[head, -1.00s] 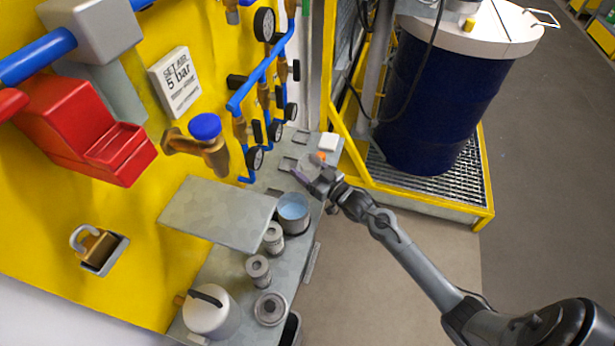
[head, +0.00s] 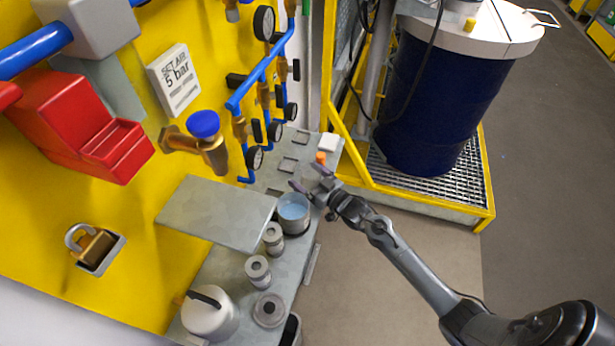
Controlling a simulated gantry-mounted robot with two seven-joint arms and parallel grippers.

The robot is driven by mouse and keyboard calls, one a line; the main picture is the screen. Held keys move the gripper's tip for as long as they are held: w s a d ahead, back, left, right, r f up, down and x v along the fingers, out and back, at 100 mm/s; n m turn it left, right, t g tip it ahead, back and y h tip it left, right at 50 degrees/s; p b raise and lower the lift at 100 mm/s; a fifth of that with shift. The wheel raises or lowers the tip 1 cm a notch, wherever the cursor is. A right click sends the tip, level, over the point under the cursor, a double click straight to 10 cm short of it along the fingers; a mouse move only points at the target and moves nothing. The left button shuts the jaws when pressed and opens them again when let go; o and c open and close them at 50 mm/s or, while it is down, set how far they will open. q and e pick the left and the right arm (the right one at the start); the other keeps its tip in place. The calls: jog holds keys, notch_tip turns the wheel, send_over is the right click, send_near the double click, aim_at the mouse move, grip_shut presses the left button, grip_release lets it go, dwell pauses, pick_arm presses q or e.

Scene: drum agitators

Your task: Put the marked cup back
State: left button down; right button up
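A cup holding blue liquid (head: 294,208) stands upright on the narrow grey bench. Two small grey cylindrical containers stand in front of it, one nearer (head: 258,270) and one farther (head: 273,238). I cannot make out a mark on any of them, so I cannot tell which is the marked cup. My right gripper (head: 308,177) is just beyond the blue-filled cup, over the far part of the bench. Its two dark purple fingers are spread apart, and I see nothing clearly held between them. My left gripper is not in view.
A grey plate (head: 215,215) juts out left of the cups. Square recesses, an orange item (head: 320,157) and a white block (head: 328,142) lie beyond my gripper. Gauges and blue pipes (head: 262,72) line the yellow wall.

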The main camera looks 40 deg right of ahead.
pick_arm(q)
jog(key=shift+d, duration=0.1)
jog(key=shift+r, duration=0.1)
pick_arm(e)
jog(key=shift+r, duration=0.15)
pick_arm(q)
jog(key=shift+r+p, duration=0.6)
jog(key=shift+p, duration=0.1)
pick_arm(e)
jog(key=s+d, duration=0.1)
jog(key=s, duration=1.1)
